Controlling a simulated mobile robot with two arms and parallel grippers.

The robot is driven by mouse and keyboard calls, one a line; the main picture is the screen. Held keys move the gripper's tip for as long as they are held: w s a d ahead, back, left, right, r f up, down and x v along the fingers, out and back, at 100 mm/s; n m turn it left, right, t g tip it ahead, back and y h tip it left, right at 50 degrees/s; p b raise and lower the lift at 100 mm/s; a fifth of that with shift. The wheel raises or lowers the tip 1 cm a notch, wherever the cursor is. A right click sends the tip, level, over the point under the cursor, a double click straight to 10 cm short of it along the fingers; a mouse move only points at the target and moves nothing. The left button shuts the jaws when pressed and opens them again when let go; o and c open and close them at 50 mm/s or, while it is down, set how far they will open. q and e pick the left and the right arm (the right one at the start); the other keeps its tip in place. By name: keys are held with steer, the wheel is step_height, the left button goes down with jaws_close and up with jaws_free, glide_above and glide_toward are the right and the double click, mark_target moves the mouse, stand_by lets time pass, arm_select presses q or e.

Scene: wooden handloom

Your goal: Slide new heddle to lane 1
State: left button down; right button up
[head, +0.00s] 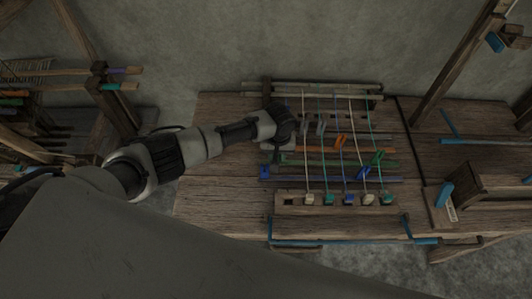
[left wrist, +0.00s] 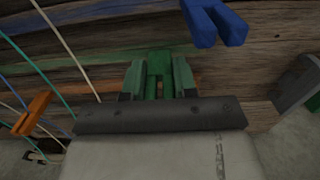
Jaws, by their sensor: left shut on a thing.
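My left gripper (head: 284,128) is over the left end of the coloured rails in the head view, its fingers hidden by my own wrist. In the left wrist view the gripper (left wrist: 158,82) is shut on a green heddle (left wrist: 158,72), which sits between the two fingers. That held heddle cannot be made out in the head view. Other heddles show in the head view: a grey one (head: 320,127), an orange one (head: 340,142), a green one (head: 378,157) and a blue one (head: 338,172). A blue heddle (left wrist: 214,22) is close to the gripper in the left wrist view. My right gripper is not in view.
Several threads (head: 318,140) run over the rails to weights in a wooden block (head: 278,204). A green rail (head: 330,164) and a blue rail (head: 300,180) cross below them. A wooden box (head: 485,190) stands at right. The bench's left part (head: 220,200) is clear.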

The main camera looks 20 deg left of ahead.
arm_select(q)
steer(key=d, duration=0.1)
steer(key=w+d, duration=0.1)
steer(key=d, duration=0.1)
steer(key=shift+d, duration=0.2)
steer(key=shift+a, duration=0.1)
steer(key=c, duration=0.9)
jaws_free()
steer(key=shift+r, duration=0.1)
step_height(320, 180, up, 11)
steer(key=shift+f+b, duration=0.15)
steer(key=shift+b, duration=0.3)
